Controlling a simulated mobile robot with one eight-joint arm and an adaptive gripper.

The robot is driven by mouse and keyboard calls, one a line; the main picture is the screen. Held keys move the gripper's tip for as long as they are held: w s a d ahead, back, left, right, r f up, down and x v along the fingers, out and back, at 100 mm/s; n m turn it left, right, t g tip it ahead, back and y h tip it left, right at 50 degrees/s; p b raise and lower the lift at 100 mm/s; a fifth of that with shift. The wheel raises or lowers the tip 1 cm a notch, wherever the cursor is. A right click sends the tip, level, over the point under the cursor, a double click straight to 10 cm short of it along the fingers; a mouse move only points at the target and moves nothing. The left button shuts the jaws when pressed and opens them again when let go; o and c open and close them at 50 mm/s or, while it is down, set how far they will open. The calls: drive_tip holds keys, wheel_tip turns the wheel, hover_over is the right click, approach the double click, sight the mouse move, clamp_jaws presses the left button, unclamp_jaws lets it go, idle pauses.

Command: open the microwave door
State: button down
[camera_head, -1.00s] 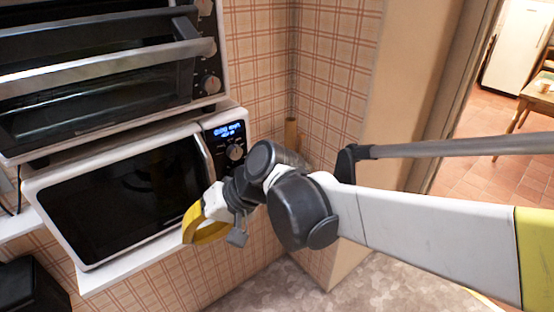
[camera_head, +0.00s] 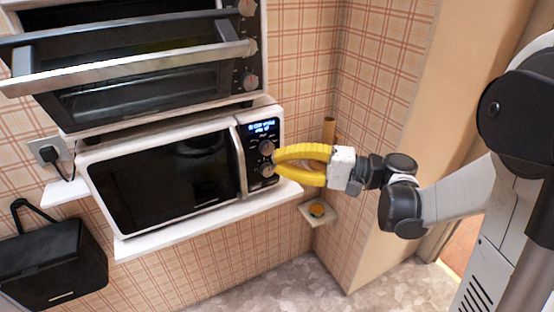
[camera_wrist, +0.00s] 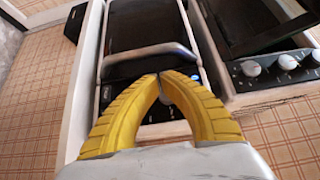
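The white microwave (camera_head: 128,232) stands on a white wall shelf, with its dark-windowed door (camera_head: 165,182) looking shut. Its upright silver handle (camera_head: 240,163) is at the door's right side, left of the control panel (camera_head: 262,148) with a blue display and knobs. My gripper (camera_head: 276,162) has yellow fingers pointing left at the panel, just right of the handle. In the wrist view my gripper (camera_wrist: 160,79) has its fingertips together with nothing between them. The handle (camera_wrist: 150,50) lies just beyond the tips there. I cannot tell whether the tips touch the panel.
A toaster oven (camera_head: 130,85) with its long bar handle sits above the microwave. A black box (camera_head: 55,260) hangs at lower left by a plugged socket (camera_head: 48,150). A small corner shelf (camera_head: 318,214) is below my gripper. Space before the microwave door is clear.

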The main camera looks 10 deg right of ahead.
sight(232, 156)
drive_tip(key=b+x, duration=0.1)
drive_tip(key=x, duration=0.6)
drive_tip(key=shift+w+a+b, duration=0.1)
drive_tip(key=shift+a+b, duration=0.2)
